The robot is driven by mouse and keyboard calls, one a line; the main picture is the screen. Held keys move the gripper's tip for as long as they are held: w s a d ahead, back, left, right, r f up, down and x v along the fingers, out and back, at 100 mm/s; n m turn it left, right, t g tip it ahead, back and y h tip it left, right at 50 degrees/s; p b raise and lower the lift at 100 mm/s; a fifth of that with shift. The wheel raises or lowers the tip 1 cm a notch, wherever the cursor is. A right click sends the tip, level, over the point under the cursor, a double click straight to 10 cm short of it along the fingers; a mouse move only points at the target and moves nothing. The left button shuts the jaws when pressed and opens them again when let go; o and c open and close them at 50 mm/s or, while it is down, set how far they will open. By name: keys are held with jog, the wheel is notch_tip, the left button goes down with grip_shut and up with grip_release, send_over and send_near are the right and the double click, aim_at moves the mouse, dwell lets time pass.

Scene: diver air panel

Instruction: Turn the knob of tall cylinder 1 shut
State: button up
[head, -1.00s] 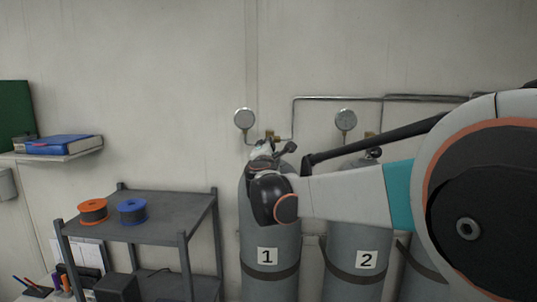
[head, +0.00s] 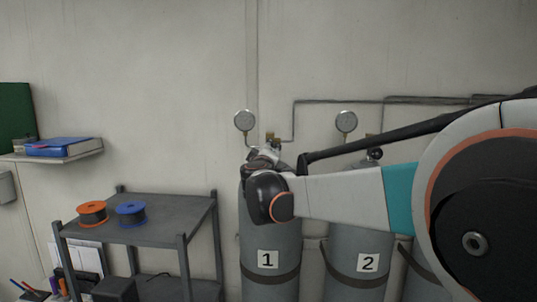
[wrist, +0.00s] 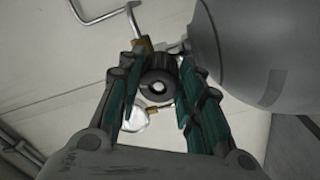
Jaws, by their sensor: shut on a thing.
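Tall cylinder 1 (head: 270,240) is a grey tank with a white "1" label, upright against the wall in the head view. My gripper (head: 262,157) is at its top, where my wrist covers most of the valve. In the wrist view, a round black knob with a pale centre (wrist: 158,88) sits between the two fingers of my gripper (wrist: 161,72). The fingers are shut on the knob, one on each side. A brass fitting (wrist: 143,45) shows just beyond it. The knob itself is hidden in the head view.
Cylinder 2 (head: 362,240) stands close to the right, with its own black knob (head: 375,154). Round gauges (head: 244,120) and thin pipes (head: 390,98) are on the wall behind. A grey shelf (head: 165,230) with two spools stands to the left.

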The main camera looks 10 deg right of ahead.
jog(key=m, duration=0.6)
jog(key=shift+m, duration=0.4)
jog(key=m, duration=0.6)
jog(key=shift+m, duration=0.3)
jog(key=shift+r, duration=0.1)
jog(key=o, duration=1.1)
jog(key=v, duration=1.2)
jog(key=shift+a+r, duration=0.15)
